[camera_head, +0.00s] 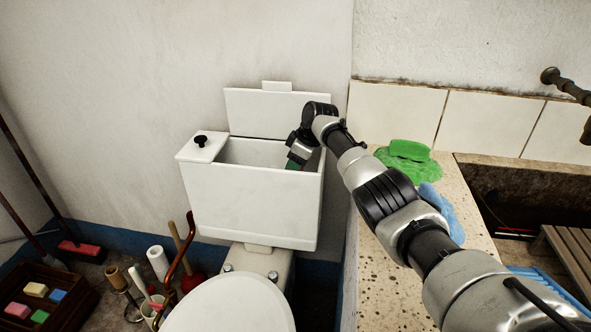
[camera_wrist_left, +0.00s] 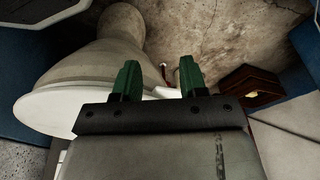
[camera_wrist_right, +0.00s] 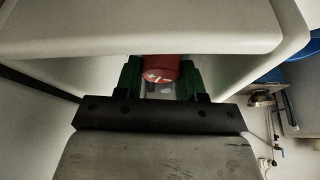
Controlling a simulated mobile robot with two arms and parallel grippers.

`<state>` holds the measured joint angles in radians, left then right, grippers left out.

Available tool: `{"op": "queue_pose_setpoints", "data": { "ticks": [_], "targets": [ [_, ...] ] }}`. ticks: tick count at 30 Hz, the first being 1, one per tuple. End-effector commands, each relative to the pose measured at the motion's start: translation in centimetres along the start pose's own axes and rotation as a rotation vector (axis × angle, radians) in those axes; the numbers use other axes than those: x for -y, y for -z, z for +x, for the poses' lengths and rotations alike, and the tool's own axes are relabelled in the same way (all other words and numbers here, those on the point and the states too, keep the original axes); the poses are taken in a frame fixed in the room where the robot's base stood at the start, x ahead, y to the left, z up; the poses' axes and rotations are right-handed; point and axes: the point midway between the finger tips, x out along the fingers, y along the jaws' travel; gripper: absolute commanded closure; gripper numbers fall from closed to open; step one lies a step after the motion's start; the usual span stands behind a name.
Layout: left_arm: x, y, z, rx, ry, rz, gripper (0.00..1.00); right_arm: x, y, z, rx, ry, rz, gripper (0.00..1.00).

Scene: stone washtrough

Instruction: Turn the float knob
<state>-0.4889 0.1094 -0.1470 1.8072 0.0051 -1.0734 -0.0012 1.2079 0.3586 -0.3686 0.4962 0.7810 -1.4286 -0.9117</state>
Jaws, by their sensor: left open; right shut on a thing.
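The white cistern (camera_head: 250,200) stands open against the wall above the toilet, its lid (camera_head: 275,112) leaning upright at the back. My right gripper (camera_head: 294,164) reaches down into the cistern at its right side. In the right wrist view, the red float knob (camera_wrist_right: 160,67) with white plus and minus marks sits between the green fingers of my right gripper (camera_wrist_right: 162,82), which is shut on it. The cistern front hides the knob in the head view. My left gripper (camera_wrist_left: 160,80) is open and empty in the left wrist view, near the toilet bowl (camera_wrist_left: 75,85).
A stone counter (camera_head: 385,265) to the right holds a green cloth (camera_head: 415,165) and a blue cloth (camera_head: 440,208). A black button (camera_head: 200,140) sits on the cistern's left top. A crate of sponges (camera_head: 50,290) and a brush are on the floor at left.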

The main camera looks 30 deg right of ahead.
Motion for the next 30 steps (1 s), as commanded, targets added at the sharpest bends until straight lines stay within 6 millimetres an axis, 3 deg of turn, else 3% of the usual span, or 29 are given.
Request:
{"op": "queue_pose_setpoints", "data": {
  "ticks": [6, 12, 19, 30],
  "targets": [
    [0.2, 1.7, -3.9, -0.027, 0.004, -0.004, 0.57, -0.6, 0.0, -0.4, -0.007, 0.008, -0.059, 0.85],
    [0.3, 2.2, -6.4, -0.038, 0.006, -0.006, 0.57, -0.7, 0.0, -0.5, -0.007, 0.019, -0.092, 0.85],
    [0.4, 2.5, -7.6, -0.043, 0.007, -0.007, 0.57, -0.7, 0.1, -0.7, -0.007, 0.024, -0.108, 0.84],
    [0.2, 3.0, -7.6, -0.039, 0.009, -0.007, 0.57, -0.7, 0.1, -0.8, -0.006, 0.024, -0.110, 0.84]
  ]
}}
